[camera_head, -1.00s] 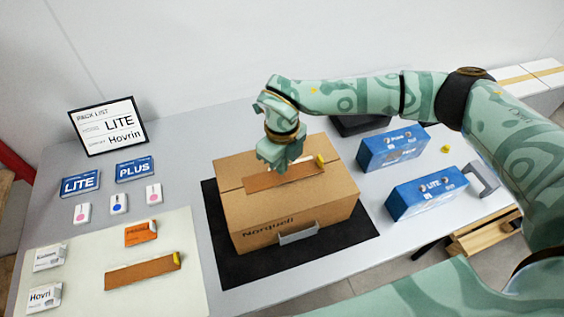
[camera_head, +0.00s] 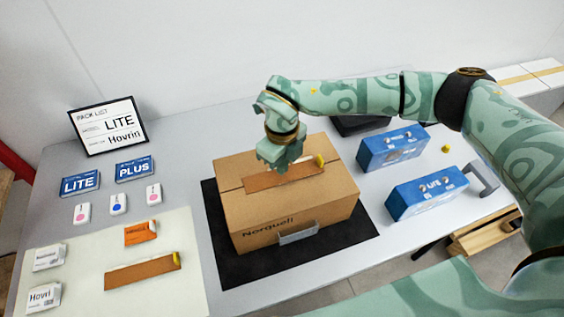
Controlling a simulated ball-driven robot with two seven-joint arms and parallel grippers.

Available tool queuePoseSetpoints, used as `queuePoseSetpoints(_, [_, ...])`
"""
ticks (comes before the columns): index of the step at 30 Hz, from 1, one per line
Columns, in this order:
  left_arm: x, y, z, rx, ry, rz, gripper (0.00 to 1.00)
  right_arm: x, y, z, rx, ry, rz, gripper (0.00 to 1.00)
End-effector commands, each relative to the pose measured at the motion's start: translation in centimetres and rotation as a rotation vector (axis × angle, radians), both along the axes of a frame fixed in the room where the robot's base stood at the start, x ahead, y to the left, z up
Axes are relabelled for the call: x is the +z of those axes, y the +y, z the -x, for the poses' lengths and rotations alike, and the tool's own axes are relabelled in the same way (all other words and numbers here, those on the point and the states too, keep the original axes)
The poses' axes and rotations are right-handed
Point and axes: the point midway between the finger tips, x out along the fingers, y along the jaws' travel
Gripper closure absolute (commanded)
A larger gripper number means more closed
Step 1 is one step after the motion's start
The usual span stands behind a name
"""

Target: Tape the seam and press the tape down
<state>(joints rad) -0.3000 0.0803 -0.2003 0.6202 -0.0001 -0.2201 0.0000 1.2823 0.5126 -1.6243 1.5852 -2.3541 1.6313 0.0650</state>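A closed cardboard box (camera_head: 285,215) stands on a black mat (camera_head: 226,275) in the middle of the table. A brown tape strip (camera_head: 300,176) with a yellow end tab lies along the top seam. My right gripper (camera_head: 279,168) points down at the strip, at or just above its left-middle part. Its fingertips are close together, but whether they are fully shut or touching the tape is hidden. A second brown strip (camera_head: 143,271) with a yellow tab lies on the pale sheet at left. My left gripper is out of view.
Two blue boxes, LITE (camera_head: 425,193) and PLUS (camera_head: 393,148), stand right of the mat. A pack list sign (camera_head: 108,127) stands at back left. Blue cards, small tags and an orange packet (camera_head: 140,233) lie at left. A grey bracket (camera_head: 482,180) is near the right edge.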

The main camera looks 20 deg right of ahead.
Motion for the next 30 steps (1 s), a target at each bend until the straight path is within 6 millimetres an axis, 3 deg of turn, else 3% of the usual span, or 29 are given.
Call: queuePoseSetpoints(30, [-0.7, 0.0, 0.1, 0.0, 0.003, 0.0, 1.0, -1.3, 0.0, 0.0, 0.0, 0.001, 0.001, 1.0])
